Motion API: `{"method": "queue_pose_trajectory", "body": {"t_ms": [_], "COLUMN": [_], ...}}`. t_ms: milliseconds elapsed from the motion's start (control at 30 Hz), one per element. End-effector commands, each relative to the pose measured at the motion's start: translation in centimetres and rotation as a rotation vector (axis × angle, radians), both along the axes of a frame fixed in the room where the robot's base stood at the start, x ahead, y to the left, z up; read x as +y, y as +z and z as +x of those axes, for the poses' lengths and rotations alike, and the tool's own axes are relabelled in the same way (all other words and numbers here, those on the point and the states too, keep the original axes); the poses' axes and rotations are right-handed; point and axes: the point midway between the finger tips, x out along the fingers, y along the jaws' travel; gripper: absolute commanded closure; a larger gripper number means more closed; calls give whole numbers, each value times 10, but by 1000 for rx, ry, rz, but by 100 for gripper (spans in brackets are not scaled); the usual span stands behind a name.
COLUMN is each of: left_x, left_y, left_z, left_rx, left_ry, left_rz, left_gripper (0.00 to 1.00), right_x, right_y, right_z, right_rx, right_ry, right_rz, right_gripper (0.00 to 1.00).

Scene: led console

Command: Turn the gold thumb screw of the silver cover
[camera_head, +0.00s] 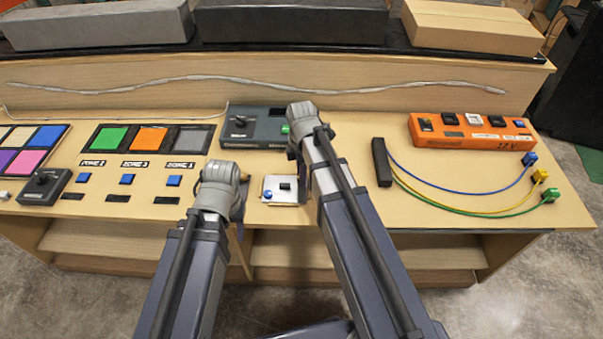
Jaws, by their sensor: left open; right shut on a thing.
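A small silver cover (267,182) lies on the wooden desk between my two arms, with a black part and a blue button (268,195) beside it. The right arm partly hides it. I cannot make out the gold thumb screw. My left gripper (240,207) is open, just left of the silver cover, its fingers mostly hidden by its wrist. My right gripper (292,152) is above and behind the cover, near the dark grey console box (255,127). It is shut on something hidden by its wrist.
An orange power box (472,132) stands at right, with blue, yellow and green cables (470,212) from a black bar (381,162). Coloured zone panels (152,138), blue buttons and a black knob box (44,187) are at left. A wire strip runs along the back board.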

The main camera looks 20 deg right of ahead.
Motion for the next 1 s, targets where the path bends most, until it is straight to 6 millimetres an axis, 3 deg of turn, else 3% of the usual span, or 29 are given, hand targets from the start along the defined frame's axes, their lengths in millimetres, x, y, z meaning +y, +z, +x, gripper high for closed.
{"method": "queue_pose_trajectory", "body": {"t_ms": [100,133,400,767,1000], "left_x": [0,0,0,0,0], "left_y": [-1,-1,0,4,24], "left_z": [0,0,0,0,0], "left_rx": [0,0,0,0,0], "left_ry": [0,0,0,0,0], "left_rz": [0,0,0,0,0], "left_gripper": [50,50,50,50,50], "right_x": [2,2,1,0,0], "right_y": [-1,-1,0,4,24], "right_z": [-2,-2,-1,0,0], "right_rx": [5,5,2,1,1], "right_ry": [1,1,0,-1,-1], "right_rz": [4,4,2,1,1], "right_gripper": [100,67,38,38,38]}}
